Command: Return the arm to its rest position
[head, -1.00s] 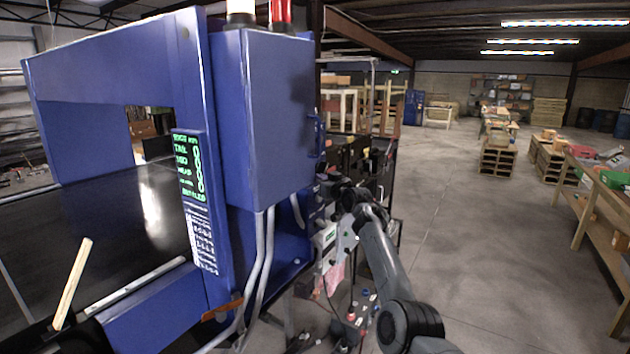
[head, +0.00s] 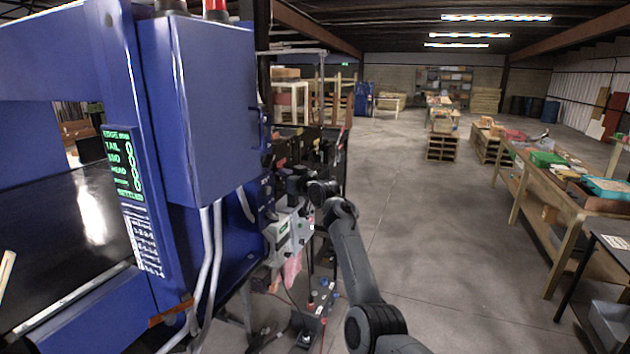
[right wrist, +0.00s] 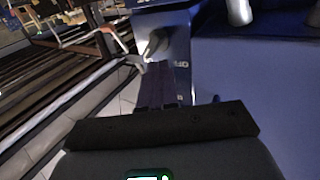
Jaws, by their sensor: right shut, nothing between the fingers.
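My right arm reaches up from the bottom of the head view, and its gripper (head: 280,184) is beside the lower right side of the blue detector cabinet (head: 215,110). The gripper is small and dark there, partly lost against the clutter behind it. In the right wrist view, the fingers (right wrist: 158,85) are together and hold nothing, with blue machine panels beyond and to the right. My left gripper is not in view.
A display panel (head: 122,165) with green text is on the machine, by the dark conveyor belt (head: 60,225). Cables and small parts lie on a low stand (head: 305,320) below the gripper. Wooden workbenches (head: 560,225) line the right. The concrete floor (head: 450,250) between is clear.

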